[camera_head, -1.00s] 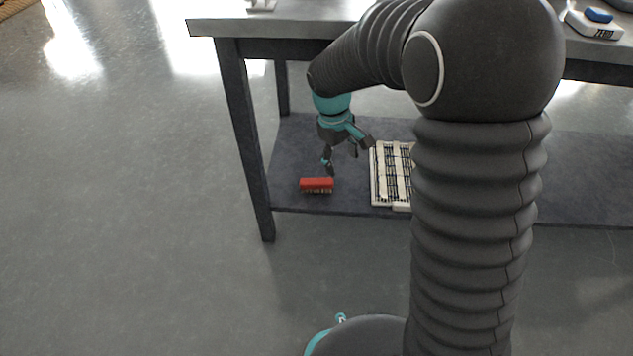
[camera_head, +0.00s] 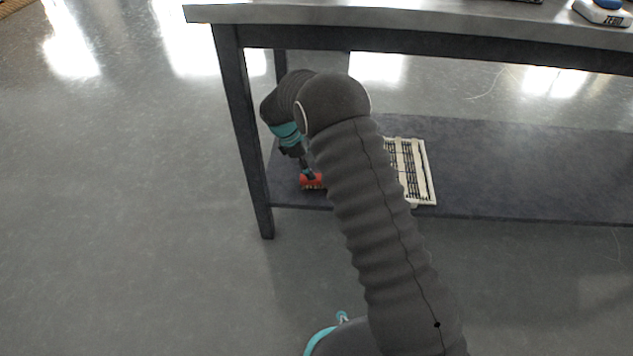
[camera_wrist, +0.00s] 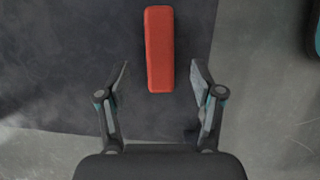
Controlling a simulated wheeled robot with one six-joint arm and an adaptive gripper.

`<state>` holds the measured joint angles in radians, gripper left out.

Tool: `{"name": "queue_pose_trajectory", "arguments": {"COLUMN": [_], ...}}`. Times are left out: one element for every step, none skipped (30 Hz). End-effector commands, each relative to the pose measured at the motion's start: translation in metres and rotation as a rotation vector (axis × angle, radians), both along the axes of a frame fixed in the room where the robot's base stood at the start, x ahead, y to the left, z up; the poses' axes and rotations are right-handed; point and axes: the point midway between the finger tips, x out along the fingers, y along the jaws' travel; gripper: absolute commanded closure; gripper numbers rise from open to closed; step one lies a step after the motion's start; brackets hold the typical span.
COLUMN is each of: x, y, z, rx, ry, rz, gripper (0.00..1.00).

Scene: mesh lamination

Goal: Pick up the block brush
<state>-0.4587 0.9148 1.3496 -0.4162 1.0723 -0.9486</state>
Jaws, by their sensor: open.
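The block brush has a red block with pale bristles. It lies on the lower shelf (camera_head: 480,190) of the table, near the front left leg. In the head view the brush (camera_head: 309,182) is partly hidden by my gripper and arm. In the wrist view its red top (camera_wrist: 159,50) points lengthwise away from me. My gripper (camera_wrist: 160,77) is open, with one finger on each side of the brush's near end. A gap shows between the brush and each finger. I cannot tell the height of the fingertips above the shelf.
A cream slatted rack (camera_head: 412,172) lies on the shelf right of my arm. The table's front left leg (camera_head: 246,150) stands close to the left of the brush. The metal tabletop (camera_head: 400,18) overhangs the shelf. A white device with a blue top (camera_head: 602,11) sits on it.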

Motion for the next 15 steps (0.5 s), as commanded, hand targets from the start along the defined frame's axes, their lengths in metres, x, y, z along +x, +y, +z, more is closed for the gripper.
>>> {"name": "queue_pose_trajectory", "arguments": {"x": [0.000, 0.000, 0.000, 0.000, 0.000, 0.000, 0.000, 0.000, 0.001, 0.001, 0.001, 0.001, 0.001, 0.002, 0.002], "y": [-0.002, -0.002, -0.003, -0.004, -0.005, -0.007, -0.008, -0.010, -0.013, -0.015, -0.017, -0.019, -0.020, -0.021, -0.022], "z": [-0.005, -0.006, -0.008, -0.010, -0.012, -0.016, -0.020, -0.024, -0.030, -0.034, -0.038, -0.043, -0.046, -0.048, -0.051], "rx": [0.000, 0.001, 0.001, 0.001, 0.001, 0.000, 0.000, 0.000, 0.000, 0.000, 0.000, 0.000, 0.000, 0.001, 0.001], "ry": [0.000, -0.001, -0.002, -0.002, -0.001, 0.000, 0.000, 0.001, 0.001, 0.001, 0.002, 0.001, 0.000, -0.001, -0.001], "rz": [-0.001, -0.001, -0.001, -0.001, -0.002, -0.002, -0.002, -0.004, -0.004, -0.004, -0.004, -0.004, -0.003, -0.003, -0.003], "gripper": [0.33, 0.33, 0.33, 0.33, 0.33, 0.33, 0.33, 0.33, 0.33, 0.33, 0.33, 0.33, 0.33, 0.33, 0.33]}}
